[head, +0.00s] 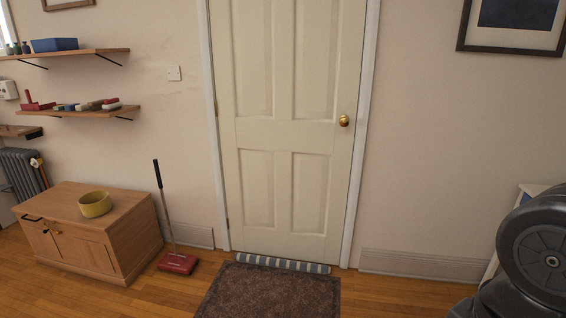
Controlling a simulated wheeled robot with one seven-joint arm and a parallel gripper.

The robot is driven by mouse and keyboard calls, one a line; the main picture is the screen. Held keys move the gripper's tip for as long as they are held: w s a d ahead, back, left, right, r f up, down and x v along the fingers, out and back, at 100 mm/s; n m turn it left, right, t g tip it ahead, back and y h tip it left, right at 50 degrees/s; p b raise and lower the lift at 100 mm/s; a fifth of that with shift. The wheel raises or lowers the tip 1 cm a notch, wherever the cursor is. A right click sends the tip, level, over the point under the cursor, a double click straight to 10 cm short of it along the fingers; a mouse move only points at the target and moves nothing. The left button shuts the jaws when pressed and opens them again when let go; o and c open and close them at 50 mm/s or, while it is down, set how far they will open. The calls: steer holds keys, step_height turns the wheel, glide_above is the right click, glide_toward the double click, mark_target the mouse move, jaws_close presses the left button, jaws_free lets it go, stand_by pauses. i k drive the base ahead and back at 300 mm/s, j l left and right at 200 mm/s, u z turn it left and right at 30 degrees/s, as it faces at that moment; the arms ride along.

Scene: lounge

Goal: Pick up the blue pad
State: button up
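I cannot make out for sure which thing is the blue pad. A flat-sided blue block (54,44) lies on the upper wall shelf (88,57) at the far left. A small bluish item (68,107) lies among other small things on the middle shelf (85,114), too small to tell what it is. My gripper is not in view; only a dark, round part of my arm shows at the lower right.
A wooden cabinet (133,233) with a yellow bowl (94,204) on it stands below the shelves. A red floor sweeper (178,263) leans by the wall. A dark rug (270,292) and striped draught stopper (283,263) lie before the closed door (285,140).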

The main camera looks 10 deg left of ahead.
mark_target(69, 107)
steer(key=i+u, duration=0.3)
steer(key=i, duration=0.4)
steer(key=i+l+u, duration=0.3)
steer(key=i, duration=0.35)
steer(key=i+j+u, duration=0.15)
steer(key=u, duration=0.3)
steer(key=i+u, duration=0.4)
steer(key=i+l+u, duration=0.1)
steer(key=i+u, duration=0.2)
steer(key=u, duration=0.15)
steer(key=i+u, duration=0.3)
steer(key=i, duration=0.65)
steer(key=i+j+z, duration=0.2)
steer(key=i, duration=0.35)
